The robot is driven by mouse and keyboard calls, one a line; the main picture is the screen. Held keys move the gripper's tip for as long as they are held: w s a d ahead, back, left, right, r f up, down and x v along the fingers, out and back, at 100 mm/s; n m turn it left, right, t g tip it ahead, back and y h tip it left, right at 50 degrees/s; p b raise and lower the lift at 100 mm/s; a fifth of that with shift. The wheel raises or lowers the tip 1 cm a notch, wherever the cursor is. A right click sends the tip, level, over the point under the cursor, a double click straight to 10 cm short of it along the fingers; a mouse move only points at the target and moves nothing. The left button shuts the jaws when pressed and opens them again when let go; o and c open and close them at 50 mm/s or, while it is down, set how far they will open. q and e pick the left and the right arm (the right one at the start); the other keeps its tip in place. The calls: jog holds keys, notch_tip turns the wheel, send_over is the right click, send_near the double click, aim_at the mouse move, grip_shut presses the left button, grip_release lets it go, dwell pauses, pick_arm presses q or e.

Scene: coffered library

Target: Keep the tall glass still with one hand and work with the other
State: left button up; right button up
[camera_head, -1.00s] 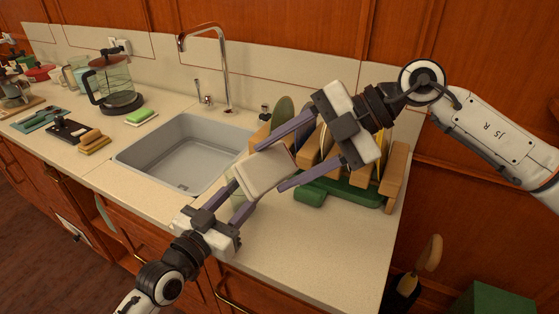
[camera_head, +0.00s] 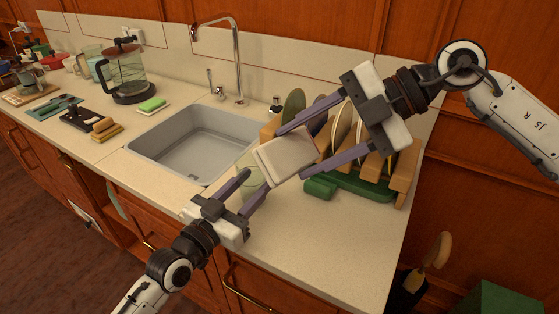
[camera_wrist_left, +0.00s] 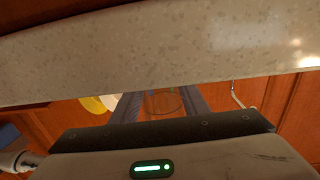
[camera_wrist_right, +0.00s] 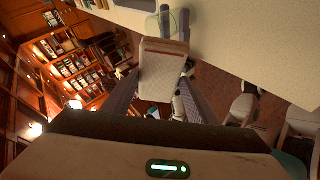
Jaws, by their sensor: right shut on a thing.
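The tall glass (camera_head: 249,171) is clear and faintly green, on the counter just right of the sink. My left gripper (camera_head: 250,183) has its fingers against both sides of it. The left wrist view shows the glass (camera_wrist_left: 163,103) between those fingers. My right gripper (camera_head: 300,143) is shut on a pale, thick square pad (camera_head: 284,155), held just right of the glass and partly in front of it. In the right wrist view the pad (camera_wrist_right: 163,70) has a dark stripe, and the glass (camera_wrist_right: 178,20) shows beyond it. I cannot tell whether they touch.
The sink (camera_head: 190,145) with its tall tap (camera_head: 238,60) lies left. A wooden dish rack (camera_head: 399,175) on a green base stands behind the right fingers. The front right counter (camera_head: 320,240) is clear.

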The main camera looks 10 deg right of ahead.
pick_arm(q)
jog(key=o, duration=0.5)
jog(key=shift+c, duration=0.2)
jog(key=v, duration=1.2)
